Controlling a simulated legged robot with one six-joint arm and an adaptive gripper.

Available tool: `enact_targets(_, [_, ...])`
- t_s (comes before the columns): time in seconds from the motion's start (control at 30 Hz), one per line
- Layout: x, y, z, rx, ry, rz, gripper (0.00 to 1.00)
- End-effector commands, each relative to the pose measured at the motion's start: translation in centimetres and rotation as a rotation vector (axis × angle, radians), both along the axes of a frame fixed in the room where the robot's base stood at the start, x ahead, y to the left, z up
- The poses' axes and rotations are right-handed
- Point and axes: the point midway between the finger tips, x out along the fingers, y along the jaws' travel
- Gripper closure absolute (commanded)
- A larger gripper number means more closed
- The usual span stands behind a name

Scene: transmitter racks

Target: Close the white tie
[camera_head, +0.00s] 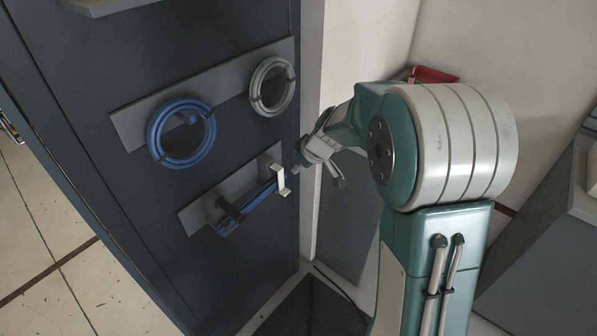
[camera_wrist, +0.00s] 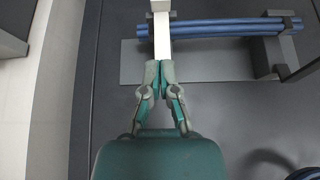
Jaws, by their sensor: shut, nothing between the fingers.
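The white tie (camera_head: 281,178) is a pale angled strip at the right end of a blue cable bundle (camera_head: 262,194) on the dark cabinet panel. In the wrist view the white tie (camera_wrist: 161,38) runs upright across the left end of the blue cables (camera_wrist: 225,27), its lower end close to my fingertips. My gripper (camera_wrist: 160,68) is shut and empty, with its tips together at the tie's lower end. I cannot tell whether they touch it. In the head view my gripper (camera_head: 299,160) is just right of the tie, partly hidden by my wrist.
A dark clamp (camera_head: 229,209) holds the cables further left on a grey plate (camera_head: 196,213). Above are a blue cable coil (camera_head: 153,136) and a grey coil (camera_head: 257,83) on another plate. A white wall (camera_head: 345,45) stands right of the cabinet, with a red object (camera_head: 432,74) behind my arm.

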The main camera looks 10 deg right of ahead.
Motion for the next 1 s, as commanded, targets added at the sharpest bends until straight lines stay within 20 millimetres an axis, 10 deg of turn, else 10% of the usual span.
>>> enact_targets(0.1, [0.1, 0.3, 2.4, -0.003, -0.006, 0.001, 1.00])
enact_targets(0.6, [-6.9, -4.8, -0.8, 0.000, 0.001, -0.004, 1.00])
enact_targets(1.0, [-7.6, -5.3, -1.2, -0.001, 0.000, -0.001, 1.00])
